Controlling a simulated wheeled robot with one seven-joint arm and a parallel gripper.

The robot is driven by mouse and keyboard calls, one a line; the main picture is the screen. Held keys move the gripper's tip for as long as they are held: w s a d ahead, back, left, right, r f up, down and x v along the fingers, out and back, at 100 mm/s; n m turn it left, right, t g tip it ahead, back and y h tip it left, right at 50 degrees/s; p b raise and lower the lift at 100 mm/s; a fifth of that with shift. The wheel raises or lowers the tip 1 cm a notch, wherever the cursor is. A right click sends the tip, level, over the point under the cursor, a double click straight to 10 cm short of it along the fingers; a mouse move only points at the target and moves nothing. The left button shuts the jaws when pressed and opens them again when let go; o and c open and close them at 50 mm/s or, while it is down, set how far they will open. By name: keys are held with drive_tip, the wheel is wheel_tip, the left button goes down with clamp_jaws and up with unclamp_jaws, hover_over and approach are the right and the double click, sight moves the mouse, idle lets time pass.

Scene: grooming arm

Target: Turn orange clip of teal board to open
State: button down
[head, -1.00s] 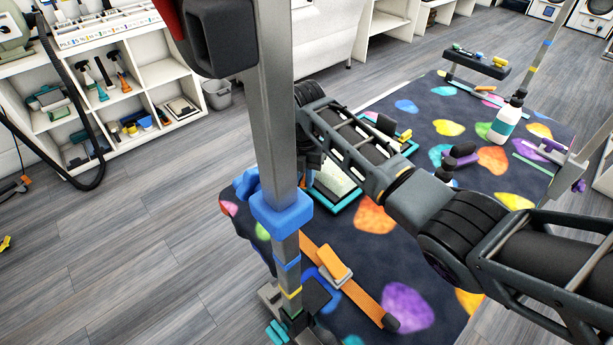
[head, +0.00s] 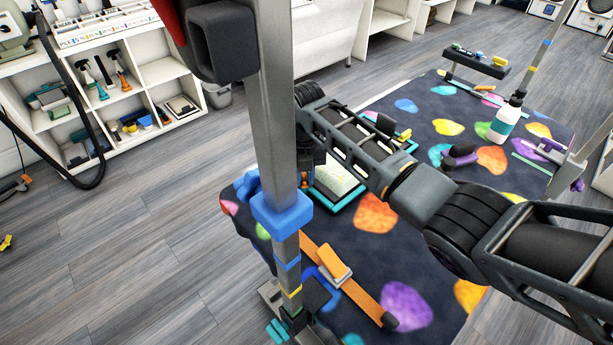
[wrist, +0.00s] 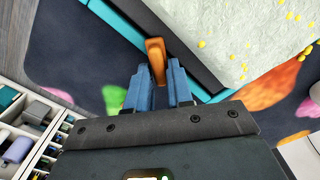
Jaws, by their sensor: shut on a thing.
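The teal board (wrist: 106,12) fills the top of the wrist view, with a pale, yellow-speckled sheet on it and a dark strip along its near side. In the head view the teal board (head: 347,202) lies on the patterned mat, partly covered by my arm and the grey post. The orange clip (wrist: 155,57) sits at the board's near edge, upright in the wrist view. My gripper (wrist: 158,80) has its blue fingers on either side of the clip and is shut on it. In the head view my gripper is mostly hidden behind the post.
A grey post with a blue collar (head: 281,211) stands close in front. An orange strap (head: 360,297) lies on the mat. A white bottle (head: 505,122) and a low black bench (head: 476,64) stand farther right.

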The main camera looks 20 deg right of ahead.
idle(0.3)
drive_tip(key=shift+n, duration=1.5)
drive_tip(key=shift+n+b, duration=0.3)
drive_tip(key=shift+n, duration=1.1)
drive_tip(key=shift+w+n+b, duration=0.15)
drive_tip(key=shift+n+b, duration=0.15)
drive_tip(key=shift+b, duration=0.7)
drive_tip(key=c, duration=1.1)
unclamp_jaws()
drive_tip(key=shift+o, duration=0.2)
drive_tip(key=shift+r, duration=0.1)
